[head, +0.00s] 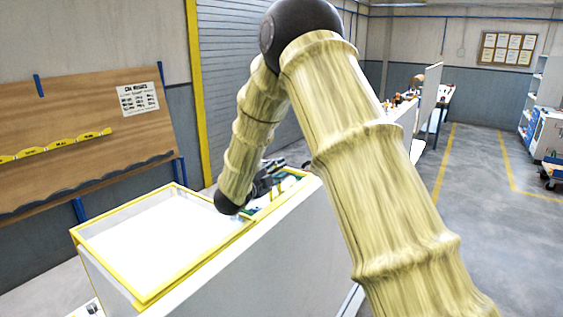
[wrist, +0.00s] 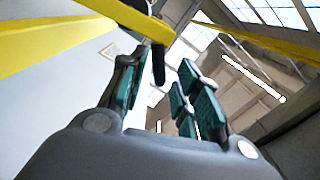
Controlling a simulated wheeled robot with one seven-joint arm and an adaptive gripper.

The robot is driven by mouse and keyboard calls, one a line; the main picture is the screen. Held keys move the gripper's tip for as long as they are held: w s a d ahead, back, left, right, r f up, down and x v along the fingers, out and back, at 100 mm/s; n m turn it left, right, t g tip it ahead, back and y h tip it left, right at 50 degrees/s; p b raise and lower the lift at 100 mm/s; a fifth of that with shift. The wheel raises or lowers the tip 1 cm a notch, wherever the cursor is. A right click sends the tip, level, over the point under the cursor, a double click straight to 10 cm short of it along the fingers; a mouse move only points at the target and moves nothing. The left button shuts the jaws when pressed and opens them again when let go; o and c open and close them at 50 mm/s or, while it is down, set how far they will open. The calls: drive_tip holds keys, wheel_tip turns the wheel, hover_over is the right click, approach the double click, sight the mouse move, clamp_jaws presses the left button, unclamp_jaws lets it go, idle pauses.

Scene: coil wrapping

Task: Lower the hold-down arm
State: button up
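In the wrist view a yellow bar (wrist: 128,18), which looks like the hold-down arm, crosses the top of the picture. A short black peg (wrist: 158,66) hangs from its end. My gripper (wrist: 162,84) is open, its teal-padded fingers apart on either side of the peg in the picture. I see no finger closed on the peg, and cannot tell how deep it lies between them. In the head view my gripper (head: 266,180) is over the far part of the yellow-rimmed machine, partly hidden by my own arm. The hold-down arm cannot be made out there.
The white machine top (head: 165,235) has a raised yellow rim (head: 112,273). A wooden board (head: 80,135) with a yellow strip stands at the left. A bench with small items (head: 400,110) is behind. The grey floor (head: 480,230) at the right is clear.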

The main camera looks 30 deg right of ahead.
drive_tip(key=shift+p+x, duration=0.4)
drive_tip(key=shift+x, duration=0.8)
drive_tip(key=shift+s, duration=0.1)
drive_tip(key=c, duration=0.7)
clamp_jaws()
drive_tip(key=shift+r, duration=0.1)
